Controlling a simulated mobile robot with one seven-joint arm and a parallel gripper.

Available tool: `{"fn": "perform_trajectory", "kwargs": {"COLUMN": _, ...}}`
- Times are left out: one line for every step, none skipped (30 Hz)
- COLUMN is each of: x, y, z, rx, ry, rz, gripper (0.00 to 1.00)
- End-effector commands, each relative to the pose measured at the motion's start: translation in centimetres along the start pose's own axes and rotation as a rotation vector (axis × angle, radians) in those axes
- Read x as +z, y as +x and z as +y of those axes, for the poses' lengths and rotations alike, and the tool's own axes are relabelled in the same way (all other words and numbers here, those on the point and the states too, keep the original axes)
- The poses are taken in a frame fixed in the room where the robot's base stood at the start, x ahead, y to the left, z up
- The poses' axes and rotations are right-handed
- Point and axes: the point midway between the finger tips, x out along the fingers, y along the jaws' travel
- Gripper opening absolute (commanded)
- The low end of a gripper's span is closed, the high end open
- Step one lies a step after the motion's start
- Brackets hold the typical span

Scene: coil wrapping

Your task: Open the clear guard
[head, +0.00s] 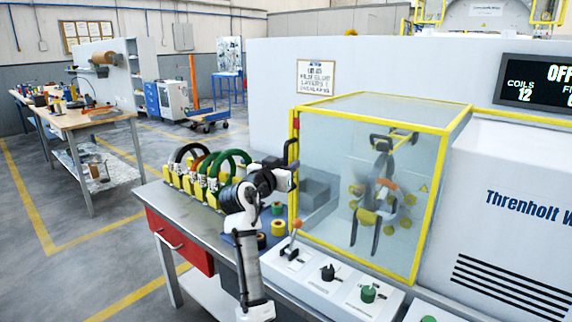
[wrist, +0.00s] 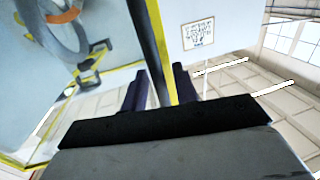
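The clear guard (head: 350,190) is a see-through box with yellow edges over the machine's work space, and it looks closed. A wrapping head with dark arms (head: 372,195) shows through it. A short red piece (head: 295,125) is on the guard's left upright edge. My gripper (head: 291,160) is at that left edge, below the red piece. In the wrist view, my gripper (wrist: 159,76) has its two dark fingers apart. The guard's yellow edge (wrist: 155,50) passes between them in the picture; I cannot tell whether they touch it. A dark handle-like part (wrist: 92,65) shows to the left.
Upright coils (head: 215,170) stand on the bench left of my arm. Tape rolls (head: 278,226) and a panel with a lever and knobs (head: 330,280) are in front of the guard. The machine's white housing (head: 515,215) is to the right.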

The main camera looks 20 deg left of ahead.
Motion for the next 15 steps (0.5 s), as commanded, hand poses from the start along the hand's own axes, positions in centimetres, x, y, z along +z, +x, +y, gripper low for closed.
{"fn": "perform_trajectory", "kwargs": {"x": 0.00, "y": 0.01, "z": 0.01, "rx": 0.000, "ry": 0.000, "rz": 0.000, "gripper": 0.29}}
{"fn": "perform_trajectory", "kwargs": {"x": 0.00, "y": 0.01, "z": 0.01, "rx": 0.000, "ry": 0.000, "rz": 0.000, "gripper": 0.29}}
{"fn": "perform_trajectory", "kwargs": {"x": 0.00, "y": 0.00, "z": 0.01, "rx": 0.000, "ry": 0.000, "rz": 0.000, "gripper": 0.29}}
{"fn": "perform_trajectory", "kwargs": {"x": 0.00, "y": -0.01, "z": 0.01, "rx": 0.000, "ry": 0.000, "rz": 0.000, "gripper": 0.29}}
{"fn": "perform_trajectory", "kwargs": {"x": 0.00, "y": -0.01, "z": 0.01, "rx": 0.000, "ry": 0.000, "rz": 0.000, "gripper": 0.28}}
{"fn": "perform_trajectory", "kwargs": {"x": -0.01, "y": -0.01, "z": 0.01, "rx": 0.000, "ry": 0.000, "rz": 0.000, "gripper": 0.23}}
{"fn": "perform_trajectory", "kwargs": {"x": -0.01, "y": -0.02, "z": 0.01, "rx": 0.000, "ry": 0.000, "rz": 0.000, "gripper": 0.19}}
{"fn": "perform_trajectory", "kwargs": {"x": -0.01, "y": -0.02, "z": 0.01, "rx": 0.000, "ry": 0.000, "rz": 0.000, "gripper": 0.15}}
{"fn": "perform_trajectory", "kwargs": {"x": -0.01, "y": -0.02, "z": 0.01, "rx": 0.000, "ry": 0.000, "rz": 0.000, "gripper": 0.10}}
{"fn": "perform_trajectory", "kwargs": {"x": -0.01, "y": -0.03, "z": 0.01, "rx": 0.000, "ry": 0.000, "rz": 0.000, "gripper": 0.06}}
{"fn": "perform_trajectory", "kwargs": {"x": -0.01, "y": -0.03, "z": 0.01, "rx": 0.000, "ry": 0.000, "rz": 0.000, "gripper": 0.02}}
{"fn": "perform_trajectory", "kwargs": {"x": -0.01, "y": -0.03, "z": 0.01, "rx": 0.000, "ry": 0.000, "rz": 0.000, "gripper": 0.00}}
{"fn": "perform_trajectory", "kwargs": {"x": -0.02, "y": -0.03, "z": 0.01, "rx": 0.000, "ry": 0.000, "rz": 0.001, "gripper": 0.00}}
{"fn": "perform_trajectory", "kwargs": {"x": -0.02, "y": -0.03, "z": 0.01, "rx": 0.000, "ry": 0.000, "rz": 0.001, "gripper": 0.00}}
{"fn": "perform_trajectory", "kwargs": {"x": -0.02, "y": -0.03, "z": 0.01, "rx": 0.000, "ry": 0.000, "rz": 0.001, "gripper": 0.00}}
